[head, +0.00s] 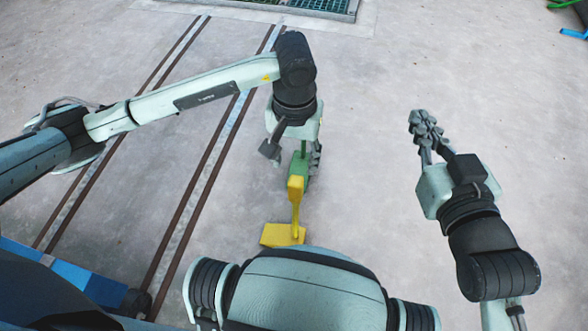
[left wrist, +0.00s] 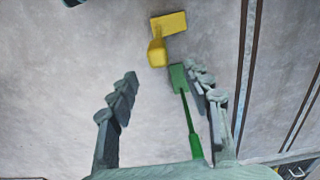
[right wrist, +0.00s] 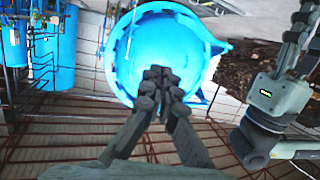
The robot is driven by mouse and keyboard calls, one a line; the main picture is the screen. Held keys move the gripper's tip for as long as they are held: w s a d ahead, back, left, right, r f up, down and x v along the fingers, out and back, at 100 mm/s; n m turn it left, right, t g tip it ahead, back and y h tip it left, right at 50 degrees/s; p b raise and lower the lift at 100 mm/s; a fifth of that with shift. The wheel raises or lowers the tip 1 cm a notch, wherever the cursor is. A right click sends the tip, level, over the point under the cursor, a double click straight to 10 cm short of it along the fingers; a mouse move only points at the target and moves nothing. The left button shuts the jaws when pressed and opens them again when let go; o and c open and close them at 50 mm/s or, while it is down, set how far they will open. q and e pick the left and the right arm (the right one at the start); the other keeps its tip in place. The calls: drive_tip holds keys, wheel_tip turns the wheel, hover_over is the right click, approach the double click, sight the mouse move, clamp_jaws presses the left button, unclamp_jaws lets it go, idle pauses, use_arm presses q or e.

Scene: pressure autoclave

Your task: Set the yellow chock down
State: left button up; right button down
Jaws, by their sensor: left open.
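The yellow chock (head: 283,235) has a flat block and a raised yellow post. It appears to rest on the concrete floor in front of my body, and it also shows at the top of the left wrist view (left wrist: 168,23). My left gripper (head: 293,155) is open above and beyond it; in the left wrist view (left wrist: 160,76) the chock lies past the fingertips, outside the jaws. A green piece with a thin rod (left wrist: 193,125) lies along one finger; I cannot tell whether it joins the chock. My right gripper (head: 425,124) is shut and empty, well to the right.
Two dark floor rails (head: 205,175) run along the left. A green grating (head: 310,6) lies at the far edge. The right wrist view shows a large blue round vessel (right wrist: 165,50) and a blue tank (right wrist: 55,50). The floor between my grippers is clear.

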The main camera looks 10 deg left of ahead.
use_arm(q)
drive_tip(key=shift+r, duration=1.5)
use_arm(e)
drive_tip(key=shift+s+d+f+g, duration=0.1)
drive_tip(key=shift+d+f+g, duration=0.2)
drive_tip(key=shift+f, duration=0.2)
